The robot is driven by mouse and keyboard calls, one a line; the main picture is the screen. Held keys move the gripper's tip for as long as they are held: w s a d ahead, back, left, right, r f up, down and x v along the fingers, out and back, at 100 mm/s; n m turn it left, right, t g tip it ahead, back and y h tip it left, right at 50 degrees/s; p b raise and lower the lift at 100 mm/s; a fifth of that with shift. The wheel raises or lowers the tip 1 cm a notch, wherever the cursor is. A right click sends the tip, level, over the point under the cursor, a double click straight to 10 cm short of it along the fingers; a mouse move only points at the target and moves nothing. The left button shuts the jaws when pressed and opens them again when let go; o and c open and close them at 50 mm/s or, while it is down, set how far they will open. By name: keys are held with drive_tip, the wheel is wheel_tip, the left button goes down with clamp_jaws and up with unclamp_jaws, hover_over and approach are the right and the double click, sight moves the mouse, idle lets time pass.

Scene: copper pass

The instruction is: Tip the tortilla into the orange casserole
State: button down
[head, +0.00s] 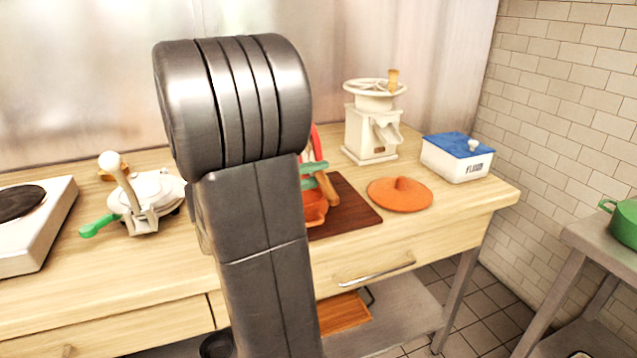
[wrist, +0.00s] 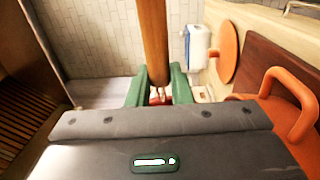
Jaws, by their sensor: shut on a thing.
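My gripper (wrist: 158,88), with green fingers, is shut on a wooden handle (wrist: 154,40) that runs up and away in the wrist view. In the head view the handle (head: 326,187) sticks out beside the green fingers, right of my arm. A red curved edge (head: 316,139) shows just above the fingers; the rest of it is hidden. The orange casserole (head: 316,212) is mostly behind my arm, on a dark brown board (head: 352,214). In the wrist view the casserole (wrist: 291,92) with its loop handle is at the right. I cannot see the tortilla.
The orange lid (head: 400,196) lies flat right of the board. A white mill (head: 372,130) and a blue-lidded flour box (head: 457,157) stand behind it. A white press-like device (head: 150,195) and a hob (head: 32,222) are on the left. A green pot (head: 624,222) stands on a separate table.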

drive_tip(key=shift+s+a+f+t+h+b, duration=0.2)
drive_tip(key=shift+a+f+h+b, duration=0.25)
drive_tip(key=shift+h+b, duration=0.5)
drive_tip(key=shift+s+a+f+t+h+b, duration=0.1)
drive_tip(key=shift+a+f+t+h+b, duration=0.35)
drive_tip(key=shift+b, duration=0.75)
drive_tip(key=shift+s+a+r+h+b, duration=0.15)
drive_tip(key=shift+a+h+b, duration=0.35)
drive_tip(key=shift+h, duration=0.2)
wheel_tip(320, 180, up, 6)
drive_tip(key=d+p, duration=0.2)
drive_tip(key=p, duration=0.2)
drive_tip(key=shift+w+p, duration=0.3)
drive_tip(key=shift+r, duration=0.15)
